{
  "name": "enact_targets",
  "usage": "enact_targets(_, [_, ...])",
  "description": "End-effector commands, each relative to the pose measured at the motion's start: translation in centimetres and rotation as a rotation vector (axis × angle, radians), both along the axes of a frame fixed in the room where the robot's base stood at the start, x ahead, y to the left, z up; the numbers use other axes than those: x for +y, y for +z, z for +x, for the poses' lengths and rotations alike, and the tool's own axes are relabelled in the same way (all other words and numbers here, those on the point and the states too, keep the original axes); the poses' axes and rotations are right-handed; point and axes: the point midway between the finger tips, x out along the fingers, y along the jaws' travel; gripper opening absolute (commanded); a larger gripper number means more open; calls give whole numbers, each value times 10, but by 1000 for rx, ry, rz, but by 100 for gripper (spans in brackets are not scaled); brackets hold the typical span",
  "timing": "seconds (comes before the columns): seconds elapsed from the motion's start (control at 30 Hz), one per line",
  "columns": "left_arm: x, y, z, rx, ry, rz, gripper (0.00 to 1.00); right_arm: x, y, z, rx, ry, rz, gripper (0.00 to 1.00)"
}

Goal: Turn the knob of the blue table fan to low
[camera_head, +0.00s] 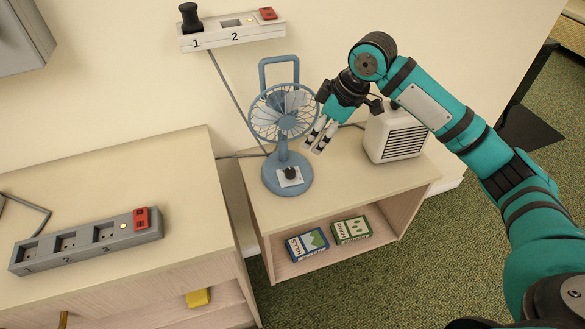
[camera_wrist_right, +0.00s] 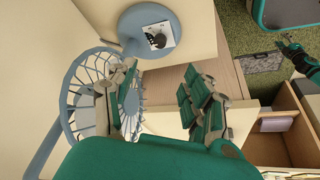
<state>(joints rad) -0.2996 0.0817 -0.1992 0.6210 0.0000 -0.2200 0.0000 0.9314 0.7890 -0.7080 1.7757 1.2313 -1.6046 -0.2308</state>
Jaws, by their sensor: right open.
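The blue table fan (camera_head: 284,112) stands upright on a low wooden side table. Its round base carries a white plate with a dark knob (camera_head: 290,173). In the right wrist view the knob (camera_wrist_right: 158,40) shows at the top, on the fan's base, beyond the fingertips. My right gripper (camera_head: 319,134) is open and empty, just right of the fan's cage and above the knob's height. In the right wrist view its fingers (camera_wrist_right: 160,92) are spread, the left one overlapping the fan cage (camera_wrist_right: 88,95). The knob's pointer setting is too small to read. My left gripper does not show clearly.
A white box-shaped heater (camera_head: 393,137) stands right of the fan. A numbered power strip (camera_head: 232,32) is on the wall above, and a grey one (camera_head: 87,240) lies on the left cabinet. Two boxes (camera_head: 307,243) (camera_head: 352,229) lie on the shelf below. The tabletop's front is clear.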

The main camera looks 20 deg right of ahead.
Motion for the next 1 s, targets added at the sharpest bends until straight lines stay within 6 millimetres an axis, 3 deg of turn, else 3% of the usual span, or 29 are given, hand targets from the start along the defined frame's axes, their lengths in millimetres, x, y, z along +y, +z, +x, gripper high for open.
enact_targets(0.6, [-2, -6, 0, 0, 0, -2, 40, 37, -121, 33, 2, -1, -1, 51])
enact_targets(0.8, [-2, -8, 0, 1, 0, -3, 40, 44, -143, 39, 0, 0, 0, 51])
enact_targets(1.0, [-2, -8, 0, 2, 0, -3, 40, 46, -149, 42, -2, 0, -1, 51])
